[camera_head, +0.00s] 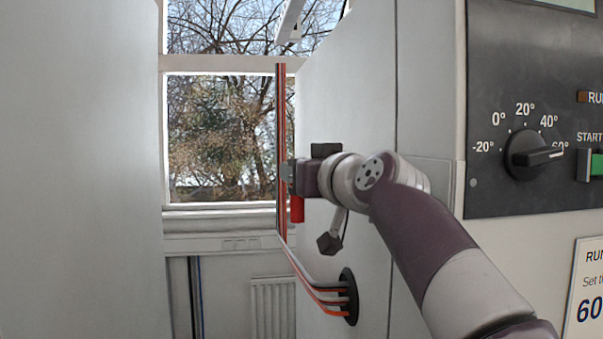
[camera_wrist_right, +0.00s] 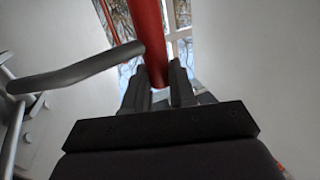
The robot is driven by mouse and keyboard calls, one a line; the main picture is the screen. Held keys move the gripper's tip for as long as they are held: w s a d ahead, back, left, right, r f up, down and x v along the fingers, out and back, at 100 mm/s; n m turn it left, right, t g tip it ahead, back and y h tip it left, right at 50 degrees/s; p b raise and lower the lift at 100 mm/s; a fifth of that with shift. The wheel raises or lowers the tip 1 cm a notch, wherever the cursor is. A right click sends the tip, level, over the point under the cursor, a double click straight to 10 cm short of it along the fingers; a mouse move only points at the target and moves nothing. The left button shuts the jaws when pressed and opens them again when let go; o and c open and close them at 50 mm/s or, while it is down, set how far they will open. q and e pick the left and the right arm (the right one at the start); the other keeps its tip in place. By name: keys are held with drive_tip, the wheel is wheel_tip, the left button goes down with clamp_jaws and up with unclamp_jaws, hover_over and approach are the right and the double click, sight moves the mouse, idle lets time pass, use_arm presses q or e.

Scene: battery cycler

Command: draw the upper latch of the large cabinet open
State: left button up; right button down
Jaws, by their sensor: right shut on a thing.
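My right gripper (camera_head: 288,172) is beside the side wall of the large cabinet (camera_head: 350,100) in the head view. In the right wrist view its two dark fingers (camera_wrist_right: 166,84) are closed around the lower end of a red grip (camera_wrist_right: 148,32). A grey bent bar (camera_wrist_right: 78,70) reaches from the left to this grip, and together they look like the latch handle. In the head view the red grip (camera_head: 297,209) shows just under the fingers. The rest of the latch is hidden behind my gripper and wrist. My left gripper is in neither view.
Red, black and white cables (camera_head: 281,120) run down close to my right gripper and into a black port (camera_head: 349,296). A control panel with a black dial (camera_head: 533,154) is at the right. A large grey panel (camera_head: 80,170) fills the left; a window (camera_head: 220,130) lies between.

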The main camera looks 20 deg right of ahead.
drive_tip(key=shift+f, duration=0.15)
drive_tip(key=c, duration=1)
unclamp_jaws()
drive_tip(key=shift+a, duration=0.1)
drive_tip(key=shift+w+a, duration=0.15)
drive_tip(key=shift+w, duration=0.05)
drive_tip(key=shift+s, duration=0.25)
drive_tip(key=b+v, duration=0.5)
drive_tip(key=v, duration=0.7)
drive_tip(key=shift+s+b, duration=0.1)
drive_tip(key=shift+b, duration=0.25)
